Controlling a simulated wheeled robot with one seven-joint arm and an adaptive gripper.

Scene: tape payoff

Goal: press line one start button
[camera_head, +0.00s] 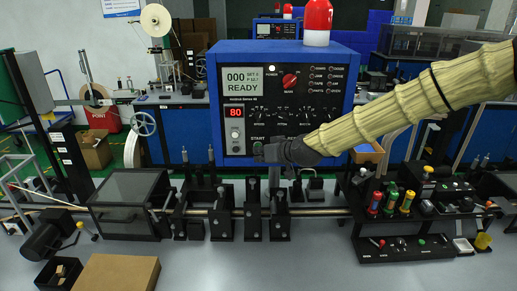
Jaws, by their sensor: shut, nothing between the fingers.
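The blue control box (350,68) with a dark front panel stands at the middle of the bench. Its display (248,84) reads "000" and "READY". The start button (257,148), under the label "START", sits low on the panel and is partly hidden by my gripper. My gripper (264,152) is shut and empty, its tip right at the start button. I cannot tell whether the tip touches it. My arm comes in from the right in a tan sleeve and hides the panel's lower right part.
A red beacon (317,20) tops the box. Black roller brackets (252,214) line a rail below. A dark-lidded box (128,190) stands left, and a rack of coloured-handled tools (390,203) right. A cardboard box (115,273) lies front left. The front middle bench is clear.

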